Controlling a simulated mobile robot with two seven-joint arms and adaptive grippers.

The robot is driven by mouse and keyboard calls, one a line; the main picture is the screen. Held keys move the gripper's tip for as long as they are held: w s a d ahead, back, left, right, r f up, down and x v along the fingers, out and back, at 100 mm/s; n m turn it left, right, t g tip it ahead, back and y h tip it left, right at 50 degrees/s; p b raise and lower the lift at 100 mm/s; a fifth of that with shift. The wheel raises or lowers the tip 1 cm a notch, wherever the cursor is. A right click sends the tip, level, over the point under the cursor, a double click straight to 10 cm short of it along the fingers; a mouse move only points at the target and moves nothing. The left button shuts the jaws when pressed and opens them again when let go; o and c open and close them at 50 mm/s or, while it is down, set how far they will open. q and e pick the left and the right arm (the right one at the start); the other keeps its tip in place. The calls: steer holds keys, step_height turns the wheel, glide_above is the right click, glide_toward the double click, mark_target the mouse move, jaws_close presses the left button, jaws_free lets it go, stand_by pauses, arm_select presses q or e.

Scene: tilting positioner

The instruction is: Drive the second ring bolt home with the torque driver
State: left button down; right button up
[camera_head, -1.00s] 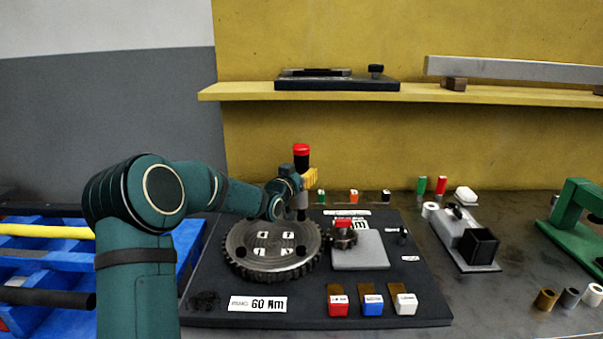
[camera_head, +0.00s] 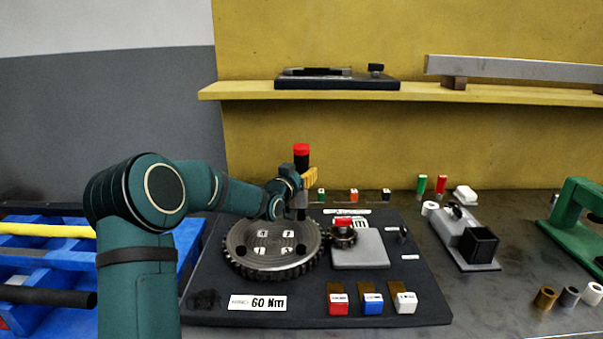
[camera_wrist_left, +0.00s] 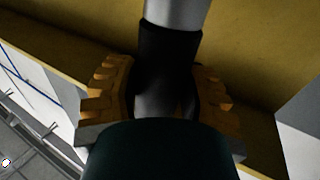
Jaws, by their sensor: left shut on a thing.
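The torque driver (camera_head: 302,158) has a red cap, a black grip and a grey shank below. It stands upright over the far right part of the ring gear. My left gripper (camera_head: 309,180) is shut around it; in the left wrist view the orange-brown fingers (camera_wrist_left: 165,95) flank the dark driver body (camera_wrist_left: 168,60). The toothed ring gear (camera_head: 272,270) lies on the dark base plate, with numbered white labels and dark bolts on its face. One dark bolt head (camera_head: 301,249) shows near the right rim. Whether the driver tip touches a bolt I cannot tell. My right gripper is out of view.
A small pinion (camera_head: 343,238) and a grey block (camera_head: 360,249) sit right of the gear. Red, blue and white tagged blocks (camera_head: 372,305) stand in front. A "60 Nm" label (camera_head: 257,303) lies at the front. A dark fixture (camera_head: 472,240) and green press (camera_head: 580,215) stand to the right.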

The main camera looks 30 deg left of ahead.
arm_select(q)
steer(key=shift+f, duration=0.45)
stand_by(0.7)
steer(key=shift+r, duration=0.1)
